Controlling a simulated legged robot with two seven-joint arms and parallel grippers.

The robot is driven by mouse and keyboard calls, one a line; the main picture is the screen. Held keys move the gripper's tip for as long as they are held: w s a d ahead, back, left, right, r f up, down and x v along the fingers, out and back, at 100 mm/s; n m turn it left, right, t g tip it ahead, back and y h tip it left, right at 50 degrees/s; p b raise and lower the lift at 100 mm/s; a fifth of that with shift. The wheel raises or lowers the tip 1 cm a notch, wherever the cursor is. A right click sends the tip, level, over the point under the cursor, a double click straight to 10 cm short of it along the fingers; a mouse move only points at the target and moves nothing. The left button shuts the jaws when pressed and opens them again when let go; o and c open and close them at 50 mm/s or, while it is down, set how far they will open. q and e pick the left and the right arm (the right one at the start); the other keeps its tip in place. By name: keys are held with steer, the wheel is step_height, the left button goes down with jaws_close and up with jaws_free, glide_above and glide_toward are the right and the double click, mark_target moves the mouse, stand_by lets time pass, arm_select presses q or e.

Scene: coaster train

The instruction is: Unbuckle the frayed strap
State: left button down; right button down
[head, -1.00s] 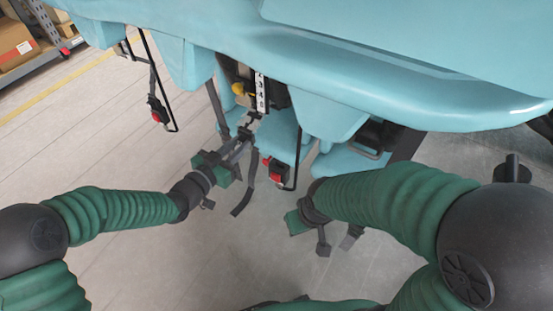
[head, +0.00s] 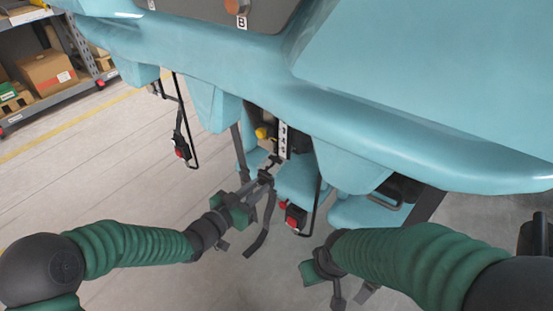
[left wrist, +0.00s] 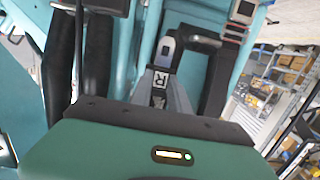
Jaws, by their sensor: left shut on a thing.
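My left gripper (head: 266,176) is under the turquoise car's edge, shut on a dark strap (head: 265,228) whose loose length hangs in a curve below the fingers. In the left wrist view the fingers (left wrist: 162,82) reach a grey end piece with a slot (left wrist: 167,48), and a dark strap (left wrist: 216,80) runs beside them. Fraying is too small to make out. A red-buttoned buckle (head: 293,216) hangs on a black stalk right of the left gripper. Another buckle (head: 181,148) hangs further left. My right gripper (head: 338,290) is lower right, apart from the straps; its jaw opening is unclear.
The turquoise car body (head: 400,110) overhangs the work area. A yellow knob (head: 262,133) and a numbered white strip (head: 283,141) sit just above the left gripper. A shelf with cardboard boxes (head: 47,70) stands far left. The grey floor (head: 110,185) at left is clear.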

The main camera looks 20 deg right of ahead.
arm_select(q)
step_height(320, 180, down, 13)
steer(key=b, duration=0.9)
steer(key=shift+f, duration=0.2)
steer(key=c, duration=1.2)
jaws_free()
steer(key=shift+o, duration=0.2)
steer(key=p+v, duration=0.6)
steer(key=v, duration=1.1)
